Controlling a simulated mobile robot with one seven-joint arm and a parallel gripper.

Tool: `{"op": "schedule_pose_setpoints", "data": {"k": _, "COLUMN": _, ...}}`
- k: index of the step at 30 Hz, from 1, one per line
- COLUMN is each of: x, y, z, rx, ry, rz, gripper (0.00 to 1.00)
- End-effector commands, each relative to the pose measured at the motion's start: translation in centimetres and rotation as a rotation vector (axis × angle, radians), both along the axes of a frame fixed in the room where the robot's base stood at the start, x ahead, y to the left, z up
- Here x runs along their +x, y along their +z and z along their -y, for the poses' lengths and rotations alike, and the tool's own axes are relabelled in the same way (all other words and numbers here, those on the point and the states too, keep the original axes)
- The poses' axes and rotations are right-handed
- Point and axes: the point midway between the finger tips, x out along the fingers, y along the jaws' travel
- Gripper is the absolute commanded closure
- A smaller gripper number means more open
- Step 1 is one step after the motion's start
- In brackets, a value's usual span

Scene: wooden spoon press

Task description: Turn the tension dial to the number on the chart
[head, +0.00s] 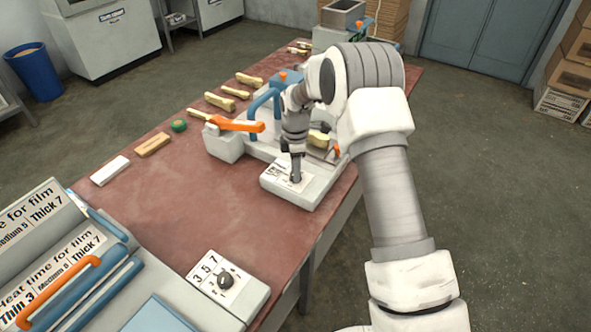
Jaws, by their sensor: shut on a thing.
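My gripper (295,177) points down onto the labelled front panel (310,196) of the grey and blue press. It is shut on a small dark part there, apparently the tension dial, which the fingers mostly hide. The panel's label (276,170) is too small to read. I see no tension chart that I can read. The signs (60,262) at the lower left are for film heat time, with Thin 3, Medium 5 and Thick 7.
A second dark dial (225,280) marked 3, 5, 7 sits on a grey box at the front. An orange lever (240,125) and blue handle stand left of my gripper. Wooden spoons (219,101) lie behind. The red tabletop (195,205) is clear mid-front.

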Motion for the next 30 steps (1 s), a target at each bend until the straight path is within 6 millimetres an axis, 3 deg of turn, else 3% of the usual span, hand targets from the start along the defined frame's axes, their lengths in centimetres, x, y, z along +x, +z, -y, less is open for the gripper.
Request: {"op": "schedule_pose_setpoints", "data": {"k": 30, "x": 0.01, "y": -0.04, "z": 0.0, "rx": -0.001, "ry": -0.9, "rz": 0.001, "gripper": 1.0}}
